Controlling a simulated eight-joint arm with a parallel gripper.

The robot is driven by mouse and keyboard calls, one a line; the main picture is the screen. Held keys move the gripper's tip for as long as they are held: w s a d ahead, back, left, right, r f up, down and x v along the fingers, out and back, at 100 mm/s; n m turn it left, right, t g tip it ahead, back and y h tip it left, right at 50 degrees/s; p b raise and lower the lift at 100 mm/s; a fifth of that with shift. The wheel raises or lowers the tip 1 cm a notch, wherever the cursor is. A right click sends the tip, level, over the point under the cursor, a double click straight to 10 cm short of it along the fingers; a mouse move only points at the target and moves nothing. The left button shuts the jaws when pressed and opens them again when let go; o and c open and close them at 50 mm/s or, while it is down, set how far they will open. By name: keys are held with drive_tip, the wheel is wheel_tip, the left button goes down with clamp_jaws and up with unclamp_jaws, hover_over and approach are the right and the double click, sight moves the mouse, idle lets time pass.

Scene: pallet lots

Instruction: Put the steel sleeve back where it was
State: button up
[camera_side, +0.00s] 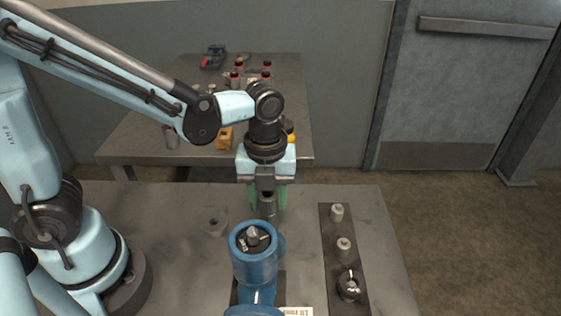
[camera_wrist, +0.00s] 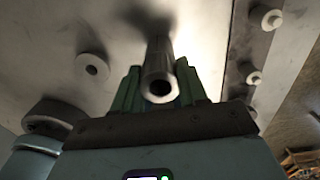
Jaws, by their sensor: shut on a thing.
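The steel sleeve (camera_side: 267,207) is a bright metal tube, held upright between the green fingers of my gripper (camera_side: 268,198). In the wrist view, the sleeve (camera_wrist: 158,72) shows its dark open bore toward the camera, with a finger of my gripper (camera_wrist: 159,84) on each side. My gripper is shut on it, above the grey table, behind the blue fixture (camera_side: 256,266). Whether the sleeve's lower end touches the table cannot be told. A dark strip (camera_side: 326,232) to the right carries two bare pale pegs (camera_side: 337,212) (camera_side: 344,246) and a dark ringed piece (camera_side: 348,287) around a third post.
The blue fixture has a jawed top.

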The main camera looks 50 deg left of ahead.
drive_tip(key=shift+f, duration=0.15)
drive_tip(key=o, duration=1.2)
drive_tip(key=shift+c, duration=0.2)
wheel_tip(320, 180, up, 12)
drive_tip(key=a+f+n+t, duration=0.2)
drive_tip(key=a+n+t, duration=0.1)
drive_tip(key=n, duration=1)
drive_tip(key=s+a+f+n+t, duration=0.1)
drive_tip(key=a+n+t, duration=0.3)
drive_tip(key=n, duration=1)
drive_tip(key=shift+a+f, duration=0.55)
drive_tip(key=shift+a, duration=0.7)
